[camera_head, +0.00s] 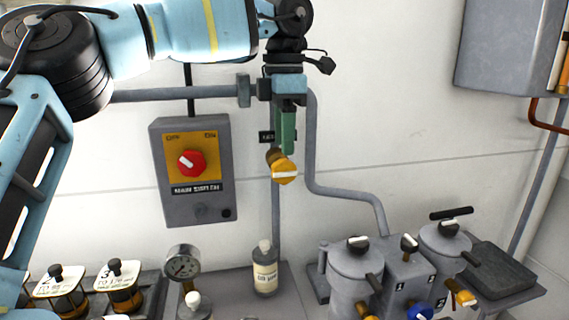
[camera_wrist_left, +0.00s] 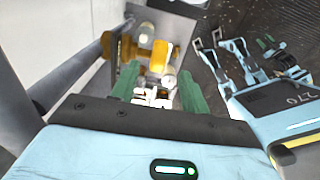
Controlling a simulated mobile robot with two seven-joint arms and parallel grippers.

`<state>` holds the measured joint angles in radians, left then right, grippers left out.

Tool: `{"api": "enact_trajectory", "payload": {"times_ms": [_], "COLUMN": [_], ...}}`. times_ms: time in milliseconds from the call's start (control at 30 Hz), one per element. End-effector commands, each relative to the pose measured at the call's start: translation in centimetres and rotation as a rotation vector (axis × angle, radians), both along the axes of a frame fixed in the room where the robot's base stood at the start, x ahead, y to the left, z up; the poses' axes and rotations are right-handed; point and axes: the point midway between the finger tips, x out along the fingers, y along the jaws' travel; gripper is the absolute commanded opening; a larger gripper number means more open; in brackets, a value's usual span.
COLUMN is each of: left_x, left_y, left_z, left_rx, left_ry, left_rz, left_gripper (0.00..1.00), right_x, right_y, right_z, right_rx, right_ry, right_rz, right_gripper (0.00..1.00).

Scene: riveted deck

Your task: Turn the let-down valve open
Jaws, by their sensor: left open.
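The yellow valve knob (camera_head: 285,171) with a white mark sits on the vertical pipe below a small black label; I take it to be the let-down valve. My left gripper (camera_head: 288,150) hangs from above, its green fingers pointing down just over the knob. In the left wrist view, the yellow valve (camera_wrist_left: 158,54) lies just past the two green fingertips of my left gripper (camera_wrist_left: 157,92). The fingers stand apart with nothing clearly between them. Whether they touch the knob I cannot tell.
A switch box (camera_head: 203,205) with a red knob (camera_head: 191,163) is on the wall left of the valve. Below are a gauge (camera_head: 182,264), a bottle (camera_head: 265,270) and grey canisters (camera_head: 355,275) with knobs. A grey pipe (camera_head: 345,192) bends close right of the gripper.

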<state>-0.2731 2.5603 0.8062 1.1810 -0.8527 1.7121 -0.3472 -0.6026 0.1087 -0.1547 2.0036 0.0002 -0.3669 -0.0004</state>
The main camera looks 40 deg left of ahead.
Motion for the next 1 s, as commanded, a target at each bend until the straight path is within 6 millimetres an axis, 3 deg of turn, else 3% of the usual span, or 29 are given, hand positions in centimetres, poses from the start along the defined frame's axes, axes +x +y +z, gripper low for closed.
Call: {"api": "enact_trajectory", "payload": {"times_ms": [200, 400, 767, 1000], "left_x": [-0.1, 0.0, 0.0, 0.0], "left_y": [0.1, 0.0, 0.0, 0.0], "left_z": [-3.2, -5.1, -5.6, -5.6], "left_rx": [0.001, 0.0, -0.001, -0.001], "left_ry": [0.001, 0.0, -0.001, -0.001], "left_rz": [0.001, 0.001, 0.001, 0.001], "left_gripper": [0.45, 0.45, 0.45, 0.14], "right_x": [0.1, 0.7, 1.0, 0.8], "right_y": [0.0, 0.0, 0.0, 0.0], "right_z": [0.0, 0.4, 0.5, 0.5], "right_rx": [0.0, 0.0, 0.0, 0.0], "right_ry": [-0.001, -0.014, -0.02, -0.017], "right_rz": [0.001, -0.001, 0.0, 0.0], "right_gripper": [0.36, 0.36, 0.36, 0.36]}}
